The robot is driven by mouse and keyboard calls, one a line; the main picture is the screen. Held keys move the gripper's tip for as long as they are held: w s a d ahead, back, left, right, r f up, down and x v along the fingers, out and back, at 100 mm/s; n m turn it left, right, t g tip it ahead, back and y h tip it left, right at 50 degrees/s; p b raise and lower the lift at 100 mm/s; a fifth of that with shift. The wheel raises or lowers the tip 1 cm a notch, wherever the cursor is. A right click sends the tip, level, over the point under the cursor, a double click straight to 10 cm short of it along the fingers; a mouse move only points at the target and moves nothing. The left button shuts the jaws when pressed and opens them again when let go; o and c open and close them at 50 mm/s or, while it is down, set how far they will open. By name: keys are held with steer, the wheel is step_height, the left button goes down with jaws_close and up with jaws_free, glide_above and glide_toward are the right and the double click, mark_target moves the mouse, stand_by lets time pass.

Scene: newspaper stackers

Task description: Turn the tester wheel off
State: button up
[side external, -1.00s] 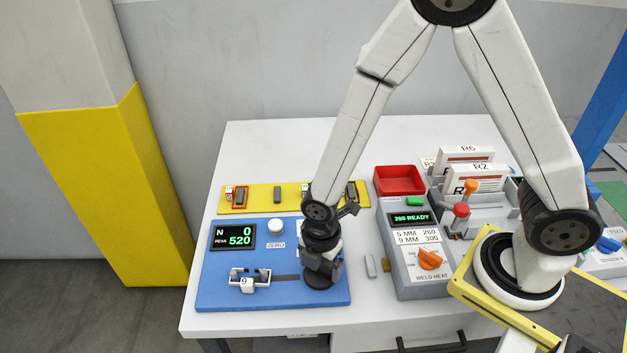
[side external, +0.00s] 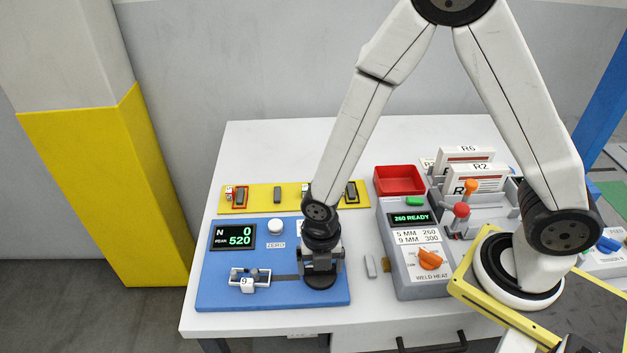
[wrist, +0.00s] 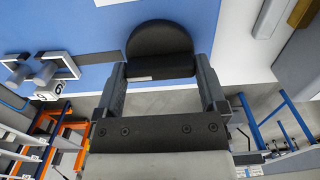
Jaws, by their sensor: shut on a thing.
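The tester is a blue board (side external: 215,295) with a display (side external: 234,236) reading N 0 and PEAK 520. Its black round wheel (side external: 320,283) lies at the board's right end, mostly under my gripper (side external: 321,264). In the wrist view the wheel (wrist: 160,38) is a dark disc with a straight grip bar. My gripper (wrist: 160,72) points down with a finger at each end of the bar, shut on it.
A white zero button (side external: 275,225) is behind the wheel. A yellow strip (side external: 260,197) holding small dark pieces lies behind the board. To the right stand a red tray (side external: 399,179) and a grey welder (side external: 421,292) with an orange knob (side external: 430,258). A small grey block (side external: 370,266) lies between.

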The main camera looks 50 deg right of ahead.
stand_by(0.3)
steer(key=o, duration=0.9)
steer(key=shift+r, duration=0.2)
steer(key=shift+r, duration=3.7)
steer(key=d+r+m+t, duration=0.1)
steer(key=d+m, duration=0.3)
steer(key=m, duration=0.5)
steer(key=d+r+m, duration=0.2)
steer(key=d+m, duration=0.2)
steer(key=m, duration=0.5)
steer(key=s+d+r+m+t, duration=0.1)
steer(key=d+m, duration=0.3)
steer(key=m, duration=0.5)
steer(key=shift+d+r+t, duration=0.25)
steer(key=shift+d+t, duration=0.05)
steer(key=shift+d, duration=0.05)
